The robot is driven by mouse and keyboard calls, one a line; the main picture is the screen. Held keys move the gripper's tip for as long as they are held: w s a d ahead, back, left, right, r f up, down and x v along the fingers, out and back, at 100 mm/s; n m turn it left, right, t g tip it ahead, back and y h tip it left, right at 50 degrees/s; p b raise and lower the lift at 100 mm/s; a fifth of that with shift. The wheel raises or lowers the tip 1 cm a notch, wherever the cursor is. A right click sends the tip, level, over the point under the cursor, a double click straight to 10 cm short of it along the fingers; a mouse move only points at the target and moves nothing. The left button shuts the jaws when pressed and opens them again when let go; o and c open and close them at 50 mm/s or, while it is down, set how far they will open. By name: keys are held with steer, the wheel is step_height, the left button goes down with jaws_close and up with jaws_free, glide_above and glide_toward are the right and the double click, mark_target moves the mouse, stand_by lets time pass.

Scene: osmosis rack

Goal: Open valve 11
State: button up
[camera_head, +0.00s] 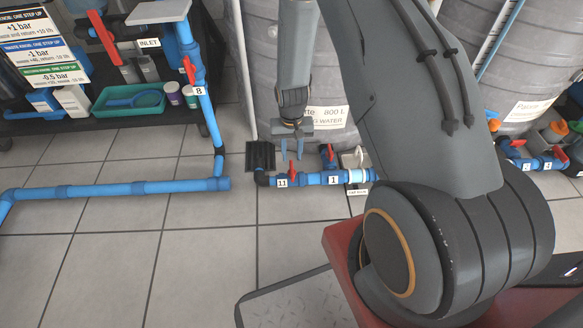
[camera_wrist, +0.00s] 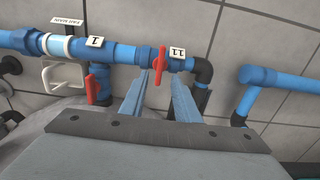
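Valve 11 has a red handle (camera_wrist: 160,65) and a white tag reading 11 (camera_wrist: 177,53) on a blue pipe. In the head view its red handle (camera_head: 292,172) stands upright beside the tag (camera_head: 282,182). My gripper (camera_head: 292,158) points down just above it. In the wrist view my gripper's two fingers (camera_wrist: 155,92) are spread apart, with the handle showing between and beyond their tips. I cannot tell whether a finger touches the handle. Valve 1, tagged 1 (camera_wrist: 95,42), has another red handle (camera_wrist: 90,90) on the same pipe.
A black elbow (camera_wrist: 203,72) ends the pipe beside valve 11. Another blue pipe (camera_head: 130,188) runs along the floor at left. A grey tank (camera_head: 265,60) stands behind. Valve 8 (camera_head: 198,90) is on an upright pipe.

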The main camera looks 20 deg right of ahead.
mark_target(292, 169)
step_height(292, 169, down, 7)
steer(key=b, duration=0.3)
jaws_close()
